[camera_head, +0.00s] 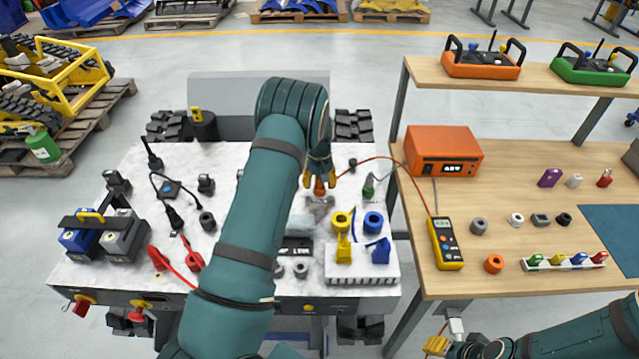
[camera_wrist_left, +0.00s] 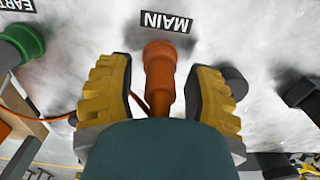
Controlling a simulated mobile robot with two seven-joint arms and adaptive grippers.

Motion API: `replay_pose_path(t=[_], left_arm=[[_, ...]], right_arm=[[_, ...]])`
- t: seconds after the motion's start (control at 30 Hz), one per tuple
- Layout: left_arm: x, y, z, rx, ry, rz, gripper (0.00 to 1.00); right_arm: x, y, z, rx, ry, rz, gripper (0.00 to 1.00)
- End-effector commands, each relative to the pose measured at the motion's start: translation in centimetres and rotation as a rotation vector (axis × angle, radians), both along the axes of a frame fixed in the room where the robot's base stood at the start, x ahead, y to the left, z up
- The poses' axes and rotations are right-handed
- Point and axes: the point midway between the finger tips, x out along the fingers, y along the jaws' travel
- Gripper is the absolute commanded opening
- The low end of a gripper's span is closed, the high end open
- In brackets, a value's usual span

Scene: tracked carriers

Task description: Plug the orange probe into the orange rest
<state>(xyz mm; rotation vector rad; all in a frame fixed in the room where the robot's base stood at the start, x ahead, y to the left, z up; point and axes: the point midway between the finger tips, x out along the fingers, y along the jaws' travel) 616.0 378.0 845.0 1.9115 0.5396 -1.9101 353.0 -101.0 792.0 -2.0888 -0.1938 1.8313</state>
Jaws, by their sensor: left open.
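The orange probe (camera_head: 319,187) stands at the spot labelled MAIN on the pale carrier top. It also shows in the left wrist view (camera_wrist_left: 163,75), between the fingers of my left gripper (camera_wrist_left: 165,92). That gripper (camera_head: 319,178) is open around the probe, with a gap on each side. A thin orange cable runs from the probe area toward the yellow multimeter (camera_head: 447,243). An orange ring-shaped rest (camera_head: 494,263) sits on the wooden bench to the right, and its opening looks empty. My right gripper (camera_head: 440,341) is partly visible at the bottom; its finger gap is unclear.
A green terminal (camera_wrist_left: 22,42) stands by the EARTH label. An orange box (camera_head: 443,151) is at the back of the bench. A rack of small coloured parts (camera_head: 563,262) lies right of the orange rest. Yellow and blue pieces stand on a white block (camera_head: 362,280).

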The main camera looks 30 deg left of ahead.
Motion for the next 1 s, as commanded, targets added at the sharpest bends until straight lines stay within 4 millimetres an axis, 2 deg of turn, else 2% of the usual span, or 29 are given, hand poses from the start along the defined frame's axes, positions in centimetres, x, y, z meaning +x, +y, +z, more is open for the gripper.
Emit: replay_pose_path(t=[0.1,0.17,0.2,0.27,0.63,1.0], left_arm=[[0.0,0.0,0.1,0.000,0.000,0.000,0.54],[0.0,0.0,0.1,0.000,0.000,0.000,0.33],[0.0,0.0,0.1,0.000,0.000,0.000,0.19],[0.0,0.0,0.1,0.000,0.000,0.000,0.00],[0.0,0.0,0.2,0.001,-0.001,0.000,0.00],[0.0,0.0,1.4,0.000,-0.001,0.000,0.00]], right_arm=[[0.0,0.0,0.1,0.000,0.000,0.000,0.47],[0.0,0.0,0.1,0.000,-0.001,0.000,0.47],[0.0,0.0,0.1,0.000,-0.001,0.000,0.47],[0.0,0.0,0.1,0.000,-0.001,0.000,0.47],[0.0,0.0,0.1,0.000,-0.001,0.000,0.47],[0.0,0.0,0.8,0.000,-0.001,0.000,0.47]])
